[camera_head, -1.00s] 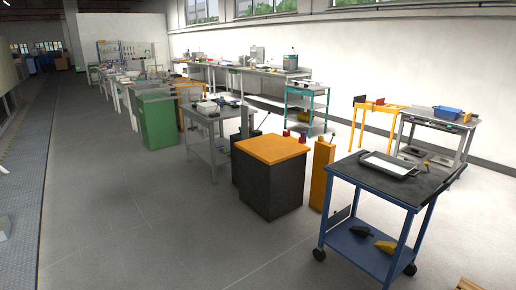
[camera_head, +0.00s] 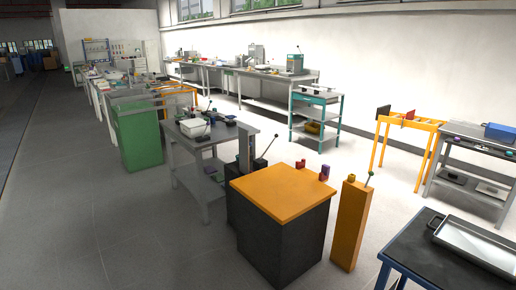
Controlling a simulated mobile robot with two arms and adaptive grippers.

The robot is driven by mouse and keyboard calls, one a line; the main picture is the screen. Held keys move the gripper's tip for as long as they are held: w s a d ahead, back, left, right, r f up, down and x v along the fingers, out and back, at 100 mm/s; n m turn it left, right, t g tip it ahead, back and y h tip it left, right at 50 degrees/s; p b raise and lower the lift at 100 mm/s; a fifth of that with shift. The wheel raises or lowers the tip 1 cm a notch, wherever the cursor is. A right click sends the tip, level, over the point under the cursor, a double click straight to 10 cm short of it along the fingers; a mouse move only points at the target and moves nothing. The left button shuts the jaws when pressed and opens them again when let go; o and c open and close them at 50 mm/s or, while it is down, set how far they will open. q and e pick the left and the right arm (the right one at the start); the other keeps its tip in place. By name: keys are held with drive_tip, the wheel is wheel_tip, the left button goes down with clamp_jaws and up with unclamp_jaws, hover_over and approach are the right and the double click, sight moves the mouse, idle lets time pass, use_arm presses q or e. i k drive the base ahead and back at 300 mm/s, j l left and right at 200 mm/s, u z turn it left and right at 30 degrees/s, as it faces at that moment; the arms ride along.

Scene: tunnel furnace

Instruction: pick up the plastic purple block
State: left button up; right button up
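Another small purple item (camera_head: 457,139) lies on the grey table (camera_head: 483,152) at the right, also too small to make out. Neither of my grippers is in view.
An orange post (camera_head: 350,225) with a lever stands right of the cabinet. A blue cart (camera_head: 428,262) with a metal tray (camera_head: 480,243) fills the lower right. A grey worktable (camera_head: 205,143) and green cabinet (camera_head: 138,138) stand left. The floor at left is clear.

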sight(325, 169)
drive_tip(key=i, duration=1.15)
drive_tip(key=i+l+u, duration=0.15)
drive_tip(key=i, duration=1)
